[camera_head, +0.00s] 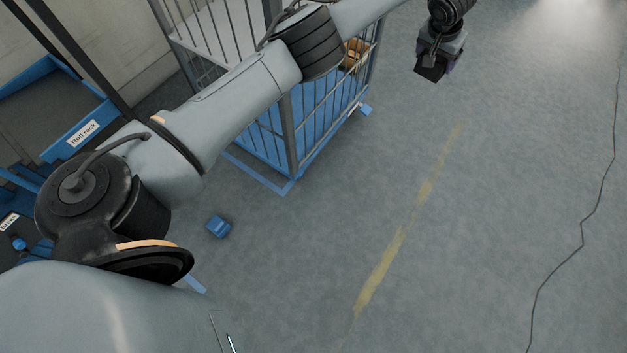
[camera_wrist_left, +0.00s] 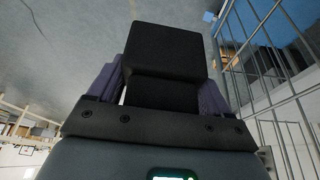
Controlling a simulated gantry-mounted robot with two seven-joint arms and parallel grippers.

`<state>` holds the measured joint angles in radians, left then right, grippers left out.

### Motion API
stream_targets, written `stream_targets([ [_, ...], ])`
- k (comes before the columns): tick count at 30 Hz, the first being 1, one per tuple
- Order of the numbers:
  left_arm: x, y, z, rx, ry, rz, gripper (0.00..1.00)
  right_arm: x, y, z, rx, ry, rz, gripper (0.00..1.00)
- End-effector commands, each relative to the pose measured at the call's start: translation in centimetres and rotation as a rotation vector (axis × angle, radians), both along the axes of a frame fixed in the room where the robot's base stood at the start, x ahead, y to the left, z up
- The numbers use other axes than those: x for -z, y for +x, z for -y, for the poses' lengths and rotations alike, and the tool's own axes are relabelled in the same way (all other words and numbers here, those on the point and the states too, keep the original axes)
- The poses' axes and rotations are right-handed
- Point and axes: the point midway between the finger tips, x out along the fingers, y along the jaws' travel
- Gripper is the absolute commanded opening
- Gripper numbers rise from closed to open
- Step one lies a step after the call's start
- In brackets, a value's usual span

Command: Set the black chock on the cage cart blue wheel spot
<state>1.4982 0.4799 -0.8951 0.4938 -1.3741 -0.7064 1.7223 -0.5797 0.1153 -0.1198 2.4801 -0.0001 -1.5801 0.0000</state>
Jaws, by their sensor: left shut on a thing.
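My left gripper (camera_head: 440,60) is at the top right of the head view, above the open floor and right of the cage cart (camera_head: 296,140). It is shut on the black chock (camera_head: 431,72). In the left wrist view the chock (camera_wrist_left: 165,48) is a black block between purple finger pads. A small blue patch (camera_head: 365,109) lies on the floor by the cart's right corner, apart from the chock. It also shows in the left wrist view (camera_wrist_left: 208,16). I cannot tell whether it is flat or raised. My right gripper is out of view.
The cart has a blue base and grey bars, with a brown item (camera_head: 354,52) inside. Blue tape (camera_head: 262,178) runs along its near corner. A blue block (camera_head: 219,227) lies on the floor. The blue roll rack (camera_head: 52,66) stands left.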

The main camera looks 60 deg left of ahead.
Motion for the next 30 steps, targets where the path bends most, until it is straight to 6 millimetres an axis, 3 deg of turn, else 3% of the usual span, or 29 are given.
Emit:
stream_targets([
  [5, -1.9, 1.3, -1.6, 0.001, -0.006, 0.008, 0.33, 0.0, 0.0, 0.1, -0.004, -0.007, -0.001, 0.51],
  [17, -3.8, 2.5, -4.4, 0.016, -0.001, 0.005, 0.33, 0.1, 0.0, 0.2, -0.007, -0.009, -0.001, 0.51],
  [30, -7.1, 3.4, -9.5, 0.025, -0.005, 0.002, 0.33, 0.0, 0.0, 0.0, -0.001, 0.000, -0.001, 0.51],
])
